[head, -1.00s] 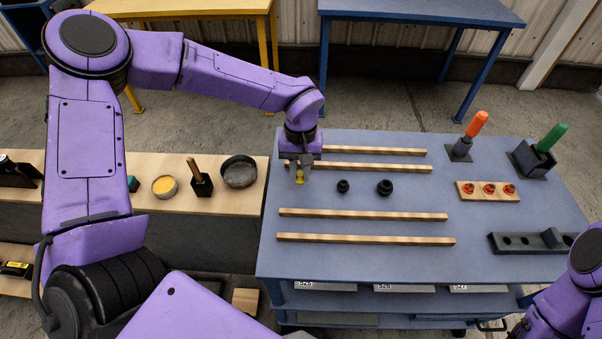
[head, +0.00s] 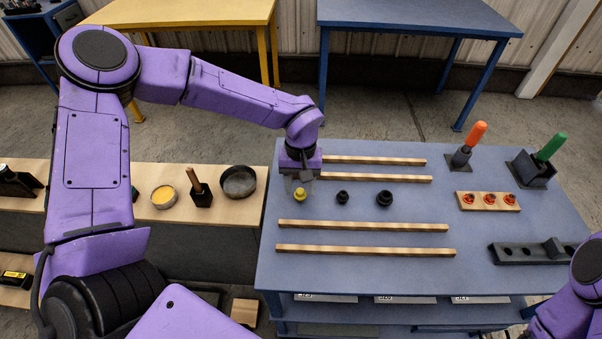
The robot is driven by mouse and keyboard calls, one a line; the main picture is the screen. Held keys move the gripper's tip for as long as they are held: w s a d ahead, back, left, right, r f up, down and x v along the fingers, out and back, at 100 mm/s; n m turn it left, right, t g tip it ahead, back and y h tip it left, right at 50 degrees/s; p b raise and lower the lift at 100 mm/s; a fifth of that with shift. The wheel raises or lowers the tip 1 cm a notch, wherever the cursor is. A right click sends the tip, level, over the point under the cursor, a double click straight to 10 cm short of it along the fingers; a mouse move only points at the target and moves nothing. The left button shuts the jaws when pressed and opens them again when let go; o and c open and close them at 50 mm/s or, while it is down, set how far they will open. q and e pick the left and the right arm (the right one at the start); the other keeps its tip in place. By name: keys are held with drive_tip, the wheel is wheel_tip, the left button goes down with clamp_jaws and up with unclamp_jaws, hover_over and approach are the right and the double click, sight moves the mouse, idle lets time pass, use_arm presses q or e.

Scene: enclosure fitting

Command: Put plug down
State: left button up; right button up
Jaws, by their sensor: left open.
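A small yellow plug (head: 300,194) stands on the blue table top, at the left end of a row with two black plugs, a smaller one (head: 342,197) and a larger one (head: 384,199). My left gripper (head: 301,180) is open just behind and above the yellow plug; its fingers are small and partly hidden by the wrist. The plug appears free of the fingers. My right arm shows at the lower right edge, but its gripper is out of view.
Wooden strips (head: 363,226) lie in front of and behind the plugs. A wooden block with orange-red rings (head: 488,201), a black holed rail (head: 520,253), and orange (head: 477,132) and green (head: 551,146) handled tools in holders stand to the right.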

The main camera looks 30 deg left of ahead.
use_arm(q)
wheel_tip(320, 180, up, 11)
drive_tip(key=w, duration=0.1)
drive_tip(key=shift+w+a+r+b, duration=0.15)
drive_tip(key=shift+a+r+b, duration=0.1)
drive_tip(key=shift+b, duration=0.1)
drive_tip(key=shift+f, duration=0.1)
idle(0.9)
